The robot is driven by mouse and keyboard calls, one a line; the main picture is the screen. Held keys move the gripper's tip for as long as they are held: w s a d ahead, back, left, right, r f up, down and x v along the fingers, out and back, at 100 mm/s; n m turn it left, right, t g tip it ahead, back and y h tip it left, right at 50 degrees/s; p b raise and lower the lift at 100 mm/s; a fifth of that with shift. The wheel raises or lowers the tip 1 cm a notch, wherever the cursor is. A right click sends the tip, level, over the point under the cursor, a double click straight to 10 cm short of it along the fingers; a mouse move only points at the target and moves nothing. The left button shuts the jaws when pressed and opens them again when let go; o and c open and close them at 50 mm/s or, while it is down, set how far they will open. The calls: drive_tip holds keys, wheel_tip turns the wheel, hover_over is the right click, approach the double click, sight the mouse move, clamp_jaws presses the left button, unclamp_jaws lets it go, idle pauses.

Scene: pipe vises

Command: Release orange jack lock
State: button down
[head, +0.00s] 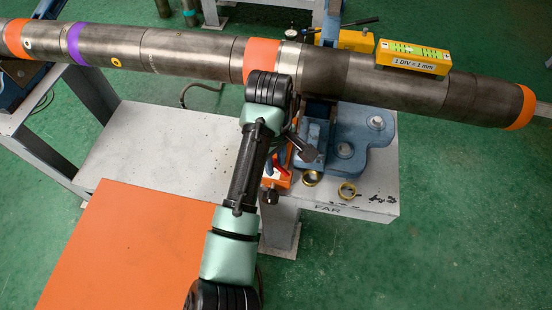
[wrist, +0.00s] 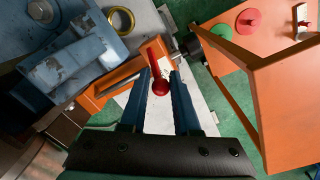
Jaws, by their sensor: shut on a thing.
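The orange jack (head: 284,181) stands by the blue vise at the near edge of the grey bench, partly hidden by my arm in the head view. It also shows in the wrist view (wrist: 113,86) as an orange bar. Its red lock lever (wrist: 159,84), with a round ball end, lies between the two blue fingers of my gripper (wrist: 160,78). My gripper is shut on the lever near its ball. In the head view the fingers are mostly hidden behind my wrist, and a little of the red lever (head: 276,168) shows.
A long steel pipe (head: 190,55) runs across above the bench, with a yellow level (head: 413,58) on it. An orange tabletop (head: 140,250) is at the front left.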

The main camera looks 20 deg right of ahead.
drive_tip(key=shift+w+d+r, duration=0.1)
drive_tip(key=shift+d+r, duration=0.05)
drive_tip(key=shift+d, duration=0.1)
drive_tip(key=p, duration=0.2)
drive_tip(key=shift+r+h+p, duration=0.3)
drive_tip(key=shift+p, duration=0.05)
drive_tip(key=shift+a+p, duration=0.1)
drive_tip(key=shift+p, duration=0.5)
drive_tip(key=shift+w+a+f+g+h+p, duration=0.1)
drive_tip(key=shift+a+f+g+h+p, duration=0.05)
drive_tip(key=shift+f+g+h+p, duration=0.15)
drive_tip(key=shift+w+a+f+g+h+p, duration=0.1)
drive_tip(key=shift+f+g+h+p, duration=0.05)
drive_tip(key=shift+f+g+h, duration=0.2)
drive_tip(key=c, duration=0.7)
unclamp_jaws()
drive_tip(key=shift+w+f, duration=0.1)
drive_tip(key=shift+f, duration=0.05)
drive_tip(key=shift+a, duration=0.1)
drive_tip(key=s+p+v, duration=0.1)
drive_tip(key=p+v, duration=0.1)
drive_tip(key=v, duration=1.1)
drive_tip(key=shift+w, duration=0.35)
